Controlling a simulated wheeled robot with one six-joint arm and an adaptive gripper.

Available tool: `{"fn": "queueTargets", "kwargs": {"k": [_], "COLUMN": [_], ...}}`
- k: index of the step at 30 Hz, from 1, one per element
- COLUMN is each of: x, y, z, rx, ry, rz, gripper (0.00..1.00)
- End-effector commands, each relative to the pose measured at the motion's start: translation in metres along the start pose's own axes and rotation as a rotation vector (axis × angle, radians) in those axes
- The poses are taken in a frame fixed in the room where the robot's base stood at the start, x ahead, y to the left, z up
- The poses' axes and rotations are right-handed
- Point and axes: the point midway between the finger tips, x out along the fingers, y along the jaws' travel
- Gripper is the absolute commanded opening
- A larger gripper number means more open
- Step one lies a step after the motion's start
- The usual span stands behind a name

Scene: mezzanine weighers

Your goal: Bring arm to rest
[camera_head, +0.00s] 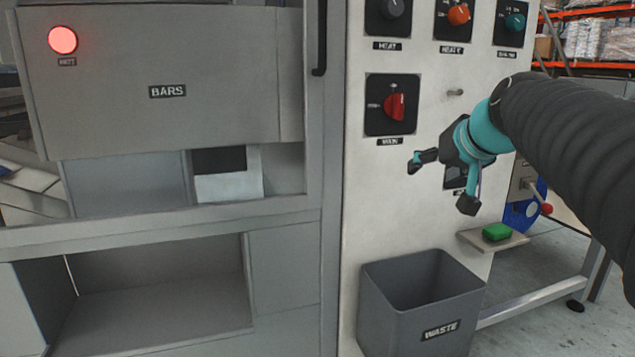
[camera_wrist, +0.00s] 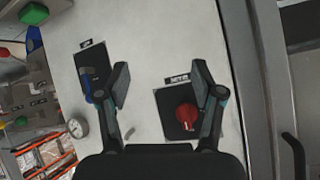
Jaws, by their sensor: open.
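My gripper (camera_head: 441,184) is open and empty in front of the white control panel (camera_head: 425,215), its two dark fingers spread wide. It is to the right of and below the red MAIN knob (camera_head: 394,107), apart from it in the head view. In the wrist view my gripper (camera_wrist: 160,84) shows both fingers spread toward the panel. The red knob (camera_wrist: 186,117) appears there close beside the right finger; whether they touch cannot be told. A dark plate on the panel is partly hidden behind the gripper.
A grey WASTE bin (camera_head: 420,285) stands below the gripper. A small shelf with a green block (camera_head: 496,232) juts out at right. The BARS cabinet (camera_head: 160,85) has a lit red HOT lamp (camera_head: 63,40). More knobs (camera_head: 459,14) sit above. A black handle (camera_head: 320,40) stands out left of the panel.

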Motion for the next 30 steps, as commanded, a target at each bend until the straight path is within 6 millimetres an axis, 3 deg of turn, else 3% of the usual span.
{"fn": "queueTargets", "kwargs": {"k": [1, 9, 15, 18, 20, 25, 30], "x": [-0.002, -0.021, -0.054, -0.068, -0.074, -0.087, -0.087], "y": [-0.001, 0.004, 0.006, 0.003, -0.001, -0.013, -0.015], "z": [0.028, 0.188, 0.290, 0.316, 0.322, 0.314, 0.313], "rx": [0.019, 0.062, -0.025, -0.074, -0.089, -0.116, -0.123], "ry": [-0.057, -0.328, -0.462, -0.481, -0.476, -0.434, -0.432], "rz": [0.019, 0.149, 0.211, 0.210, 0.199, 0.175, 0.168], "gripper": [0.67, 0.67, 0.67, 0.67, 0.67, 0.67, 0.67]}}
